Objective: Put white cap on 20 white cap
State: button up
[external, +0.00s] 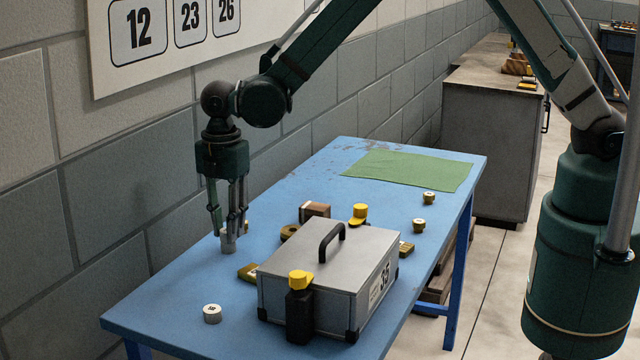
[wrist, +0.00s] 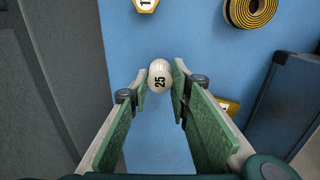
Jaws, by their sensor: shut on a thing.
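My gripper (external: 230,232) is over the near left part of the blue table, pointing down. Its fingers are shut on a white cap (external: 228,245), a small pale cylinder at or just above the tabletop. In the wrist view this white cap (wrist: 159,76) sits between the green finger pads, with a black 25 on its top. Another white cap (external: 212,313), short and round with a dark mark too small to read, stands at the table's near left, apart from my gripper. I cannot make out a 20 on anything.
A grey case (external: 330,280) with a black handle, marked 35, stands right of my gripper. A black post with a yellow top (external: 300,305) is at its near corner. Brass-coloured pieces (external: 290,232) lie behind it. A green cloth (external: 410,170) covers the far end. The near left table is mostly clear.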

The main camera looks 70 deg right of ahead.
jog(key=shift+f, duration=0.1)
jog(key=o, duration=0.6)
jog(key=shift+o, duration=0.2)
notch_tip(320, 180, up, 12)
jog(key=p, duration=0.1)
dwell(0.4)
dwell(0.6)
